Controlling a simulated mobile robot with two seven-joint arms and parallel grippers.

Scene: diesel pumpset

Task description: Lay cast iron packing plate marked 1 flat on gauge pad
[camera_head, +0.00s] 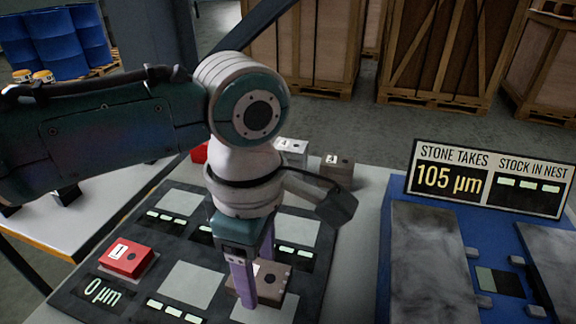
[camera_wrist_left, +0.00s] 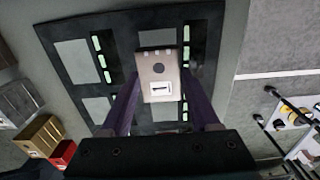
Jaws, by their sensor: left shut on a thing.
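The cast iron packing plate (camera_head: 271,277) is a brown-grey block with a white label and a dark round spot. It also shows in the left wrist view (camera_wrist_left: 159,72), its label carrying a single stroke. My left gripper (camera_head: 254,280) points down, its purple fingers shut on the plate's sides. The plate is over a light square pad (camera_head: 268,308) on the black board; I cannot tell whether it touches. The board has several light pads, and none reads clearly as the gauge pad. My right gripper is not in view.
A red block marked 1 (camera_head: 126,257) sits on the board beside "0 µm". A grey block (camera_head: 291,152) and a brown block (camera_head: 337,169) stand behind the board. To the right, a blue tray (camera_head: 388,262) holds grey slabs below a "STONE TAKES 105 µm" sign (camera_head: 489,178).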

